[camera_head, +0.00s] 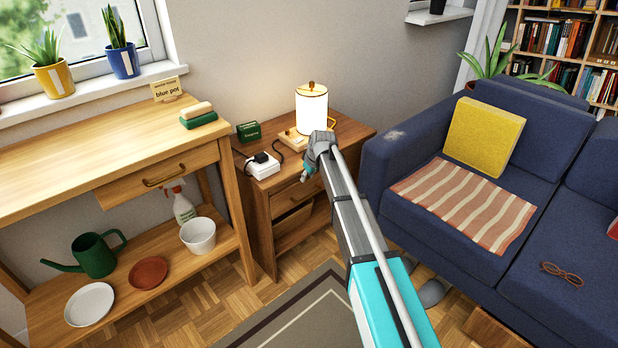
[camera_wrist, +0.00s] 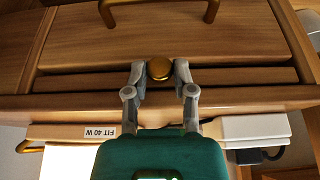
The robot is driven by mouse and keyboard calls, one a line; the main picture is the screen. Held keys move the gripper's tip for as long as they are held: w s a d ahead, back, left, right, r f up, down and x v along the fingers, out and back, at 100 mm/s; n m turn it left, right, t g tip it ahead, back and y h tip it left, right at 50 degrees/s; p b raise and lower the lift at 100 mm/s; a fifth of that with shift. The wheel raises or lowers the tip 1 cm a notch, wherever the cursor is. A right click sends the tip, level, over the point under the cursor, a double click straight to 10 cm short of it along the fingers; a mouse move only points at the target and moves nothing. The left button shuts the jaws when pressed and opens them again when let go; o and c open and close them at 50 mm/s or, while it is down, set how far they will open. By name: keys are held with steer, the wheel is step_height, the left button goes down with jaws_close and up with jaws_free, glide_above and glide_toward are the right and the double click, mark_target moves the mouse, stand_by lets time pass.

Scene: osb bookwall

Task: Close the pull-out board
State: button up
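The wooden side cabinet (camera_head: 258,216) stands beside the sofa, and my gripper (camera_head: 318,158) is at its upper front. The wrist view looks at the cabinet front upside down. A thin board front (camera_wrist: 235,77) runs across between the drawer and the cabinet top (camera_wrist: 265,97). A round brass knob (camera_wrist: 160,68) sits at its middle. My gripper (camera_wrist: 160,75) has one grey fingertip on each side of the knob, seemingly touching it. In the head view my gripper and arm hide the knob and much of the board, so how far it stands out is unclear.
On the cabinet stand a lit lamp (camera_head: 311,108), a green box (camera_head: 249,131) and a white socket block (camera_head: 262,166). A drawer with a brass handle (camera_wrist: 160,2) adjoins the board. The workbench (camera_head: 95,150) is left, the blue sofa (camera_head: 415,150) right.

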steer(key=o, duration=0.5)
steer(key=shift+w+a, duration=0.15)
steer(key=shift+a, duration=0.05)
steer(key=shift+c, duration=0.2)
steer(key=shift+d, duration=0.15)
